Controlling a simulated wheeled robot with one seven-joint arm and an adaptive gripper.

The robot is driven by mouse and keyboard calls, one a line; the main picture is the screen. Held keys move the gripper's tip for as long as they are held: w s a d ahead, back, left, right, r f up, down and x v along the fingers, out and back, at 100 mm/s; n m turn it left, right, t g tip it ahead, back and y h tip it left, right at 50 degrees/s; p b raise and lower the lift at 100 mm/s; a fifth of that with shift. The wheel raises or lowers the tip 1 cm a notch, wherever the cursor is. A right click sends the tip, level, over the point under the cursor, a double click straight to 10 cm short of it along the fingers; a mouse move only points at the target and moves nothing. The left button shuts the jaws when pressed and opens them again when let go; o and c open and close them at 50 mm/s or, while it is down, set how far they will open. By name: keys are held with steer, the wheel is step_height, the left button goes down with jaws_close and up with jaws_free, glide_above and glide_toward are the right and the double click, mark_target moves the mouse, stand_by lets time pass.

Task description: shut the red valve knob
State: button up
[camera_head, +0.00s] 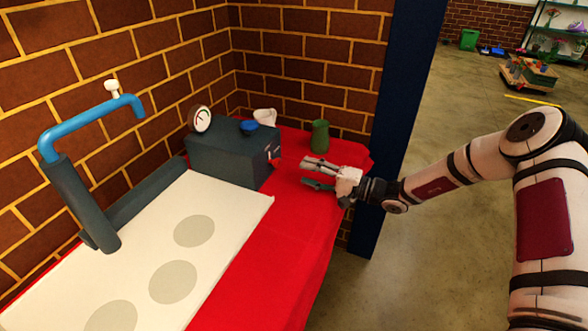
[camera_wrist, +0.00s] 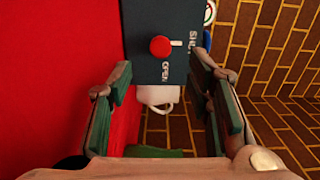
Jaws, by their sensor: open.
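The red valve knob (camera_wrist: 160,46) is on the front of a dark grey box (camera_head: 232,158). In the wrist view, a white mark (camera_wrist: 176,43) lies between the knob and the SHUT label (camera_wrist: 192,40). I cannot tell whether that mark is on the knob or on the panel. The OPEN label (camera_wrist: 166,70) is below the knob in that view. My gripper (camera_head: 311,174) is open and empty, to the right of the box front in the head view. Its fingers (camera_wrist: 163,82) are spread either side, with the knob ahead between them, apart from it.
A green vase (camera_head: 320,136) stands close behind my gripper. A white cup (camera_head: 265,116) is behind the box. A gauge (camera_head: 201,119) and a blue knob (camera_head: 248,127) are on the box top. A blue tap (camera_head: 90,124) stands at left. A dark post (camera_head: 400,110) rises behind my arm.

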steer(key=shift+v, duration=1.8)
steer(key=s+r+n+g+h+p, duration=0.55)
steer(key=s+r+g+h, duration=0.2)
steer(key=s+r, duration=1.2)
steer(key=s+d+r+t+h+p, duration=0.1)
steer(key=s+d+r+h+p, duration=0.1)
steer(key=s+d+r, duration=0.3)
steer(key=s+d+r+m+t+h+p, duration=0.1)
steer(key=s+d+r+h, duration=0.3)
steer(key=s, duration=0.7)
steer(key=s+d+r+t+h+p, duration=0.2)
steer(key=s+d+r, duration=0.4)
steer(key=s, duration=0.3)
steer(key=shift+d+r+m+t+h+p, duration=0.25)
steer(key=shift+d+m+t+h+p, duration=0.15)
steer(key=shift+t+h, duration=0.35)
